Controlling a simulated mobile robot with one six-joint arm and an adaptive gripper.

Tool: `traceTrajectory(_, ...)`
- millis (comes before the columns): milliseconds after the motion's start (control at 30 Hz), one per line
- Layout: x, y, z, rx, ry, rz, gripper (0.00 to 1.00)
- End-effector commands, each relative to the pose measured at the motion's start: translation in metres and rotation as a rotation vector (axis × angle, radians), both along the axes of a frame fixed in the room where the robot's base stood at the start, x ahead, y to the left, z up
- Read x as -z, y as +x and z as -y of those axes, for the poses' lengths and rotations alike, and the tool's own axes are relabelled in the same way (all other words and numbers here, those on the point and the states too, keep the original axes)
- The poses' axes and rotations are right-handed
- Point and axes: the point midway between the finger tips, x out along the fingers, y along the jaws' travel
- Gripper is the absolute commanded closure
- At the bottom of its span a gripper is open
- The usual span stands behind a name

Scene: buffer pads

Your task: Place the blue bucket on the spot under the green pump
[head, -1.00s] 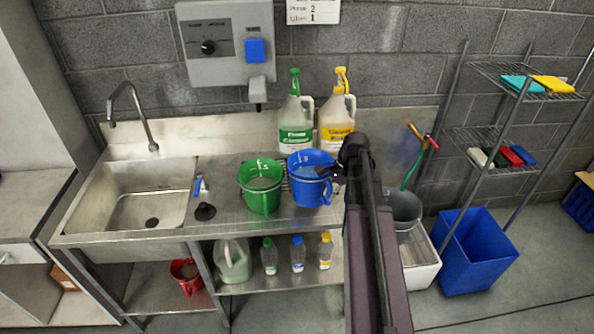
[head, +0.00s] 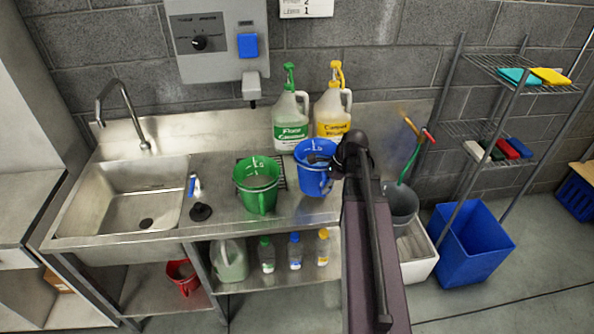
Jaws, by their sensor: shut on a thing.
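The blue bucket (head: 311,184) is at the right part of the steel counter, in front of the yellow-pump jug (head: 333,108). It looks slightly tilted; I cannot tell whether its base touches the counter. My gripper (head: 328,162) is shut on its right rim or handle side, and my arm partly hides the fingers. The green pump (head: 289,77) tops a jug labelled as floor cleaner (head: 291,125) at the back wall. A dark grate (head: 279,172) lies on the counter below it, partly hidden by the green bucket (head: 257,190).
The green bucket stands close left of the blue one. A grey bucket (head: 401,205) and a blue bin (head: 470,245) are at right. The front counter strip is clear.

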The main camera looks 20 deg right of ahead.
Motion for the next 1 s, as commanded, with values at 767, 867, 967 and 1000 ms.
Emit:
traceTrajectory(767, 0.009, 0.092, 0.009, -0.005, 0.001, 0.002, 1.00)
traceTrajectory(867, 0.010, 0.108, 0.011, -0.005, 0.001, 0.002, 1.00)
traceTrajectory(967, 0.011, 0.122, 0.012, -0.006, 0.001, 0.003, 1.00)
traceTrajectory(1000, 0.012, 0.128, 0.012, -0.006, 0.001, 0.003, 1.00)
